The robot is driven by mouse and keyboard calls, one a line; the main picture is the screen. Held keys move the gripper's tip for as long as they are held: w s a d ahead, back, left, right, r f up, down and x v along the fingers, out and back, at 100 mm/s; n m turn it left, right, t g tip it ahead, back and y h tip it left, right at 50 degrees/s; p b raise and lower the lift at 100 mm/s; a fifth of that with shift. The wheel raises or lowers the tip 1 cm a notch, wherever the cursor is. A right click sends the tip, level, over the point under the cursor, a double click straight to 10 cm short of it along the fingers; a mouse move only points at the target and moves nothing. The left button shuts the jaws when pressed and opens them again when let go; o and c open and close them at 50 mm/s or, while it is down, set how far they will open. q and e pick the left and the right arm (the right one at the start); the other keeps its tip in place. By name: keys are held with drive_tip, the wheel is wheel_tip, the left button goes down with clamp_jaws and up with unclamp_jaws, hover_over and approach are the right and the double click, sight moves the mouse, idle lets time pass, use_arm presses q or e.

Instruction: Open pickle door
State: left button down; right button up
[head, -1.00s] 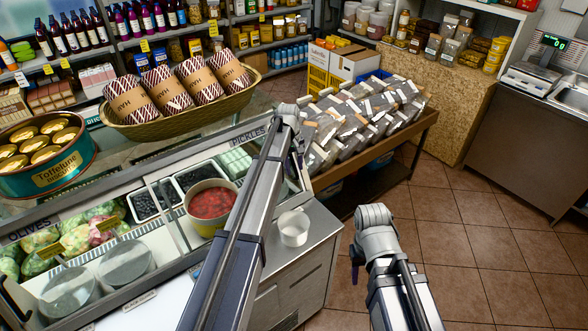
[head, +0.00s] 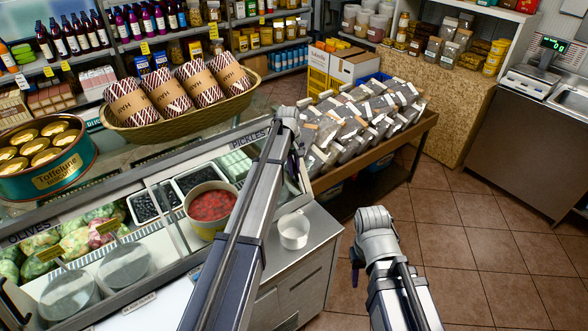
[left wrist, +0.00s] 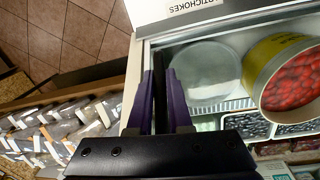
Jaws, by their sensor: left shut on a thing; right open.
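The display case carries a PICKLES label (head: 250,138) on its upper rail at the right section; behind the glass below it are a pot of red items (head: 211,207) and black trays. My left gripper (head: 299,152) is at the right end of this section, mostly hidden behind its own arm. In the left wrist view its purple fingers (left wrist: 156,105) are shut on a dark upright door edge (left wrist: 160,84) at the case's side. How far the pickle door stands open I cannot tell. My right gripper (head: 356,272) hangs over the floor, open, mostly hidden by its arm.
A white cup (head: 293,231) is on the steel counter. A table of bagged goods (head: 350,173) is close behind my left gripper. The tiled floor at right is clear.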

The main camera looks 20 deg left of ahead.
idle(0.8)
use_arm(q)
hover_over(201, 231)
idle(0.4)
drive_tip(key=c, duration=0.8)
unclamp_jaws()
drive_tip(key=shift+c, duration=0.2)
wheel_tip(201, 231, up, 8)
drive_tip(key=p, duration=0.8)
drive_tip(key=shift+s+a, duration=0.25)
drive_tip(key=shift+f, duration=0.15)
